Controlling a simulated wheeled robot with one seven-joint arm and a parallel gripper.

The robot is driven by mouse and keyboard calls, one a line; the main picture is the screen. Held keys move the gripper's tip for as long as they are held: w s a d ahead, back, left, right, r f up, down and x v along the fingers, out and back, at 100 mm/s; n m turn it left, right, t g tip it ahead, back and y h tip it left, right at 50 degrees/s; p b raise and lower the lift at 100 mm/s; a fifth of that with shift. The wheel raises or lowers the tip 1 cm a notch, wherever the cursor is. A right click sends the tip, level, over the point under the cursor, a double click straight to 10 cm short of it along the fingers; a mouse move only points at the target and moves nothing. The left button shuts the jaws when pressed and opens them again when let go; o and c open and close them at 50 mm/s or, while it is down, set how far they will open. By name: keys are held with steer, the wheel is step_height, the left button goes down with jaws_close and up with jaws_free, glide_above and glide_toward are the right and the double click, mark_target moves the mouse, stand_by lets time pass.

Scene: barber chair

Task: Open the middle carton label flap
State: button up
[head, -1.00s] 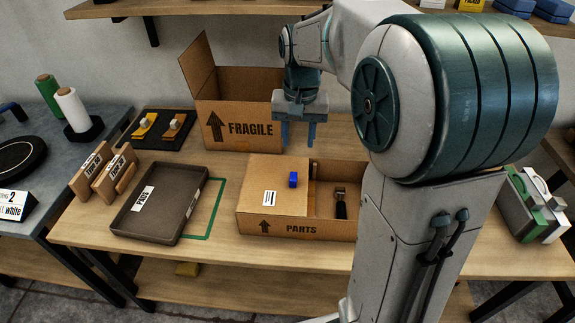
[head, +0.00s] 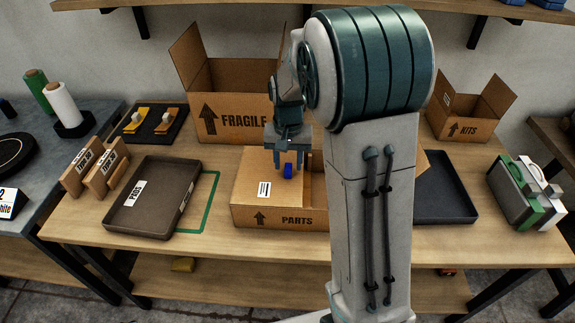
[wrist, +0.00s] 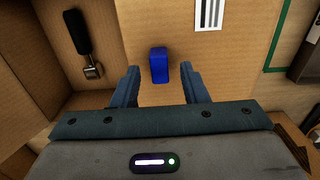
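The middle carton is the cardboard box marked PARTS (head: 296,220). Its closed left flap (head: 247,178) carries a white barcode label (head: 264,189) and a small blue tab (head: 288,171). The tab also shows in the wrist view (wrist: 158,65), with the label (wrist: 208,14) beyond it. My gripper (head: 288,162) is open and points down just over the tab. In the wrist view, its fingers (wrist: 159,72) stand either side of the tab with gaps, empty. I cannot tell their exact height above the flap. My arm hides the carton's right side in the head view.
A black-handled tool (wrist: 78,35) lies inside the carton's open half. The FRAGILE box (head: 228,115) stands open behind. A brown tray (head: 150,212) is at left, a dark tray (head: 447,190) and the KITS box (head: 468,127) at right. A shelf (head: 300,8) runs above.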

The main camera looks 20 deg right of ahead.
mark_target(271, 174)
steer(key=shift+f, duration=0.8)
jaws_close()
steer(key=shift+a+r+h+p, duration=0.25)
steer(key=shift+r+h+p, duration=0.15)
steer(key=shift+r+p, duration=0.5)
steer(key=w+a+r+g+h+p, duration=0.3)
steer(key=a+r+h+p, duration=0.5)
steer(key=a+h+p, duration=0.1)
steer(key=shift+w+a+r, duration=0.25)
steer(key=shift+a, duration=0.4)
steer(key=shift+d, duration=0.1)
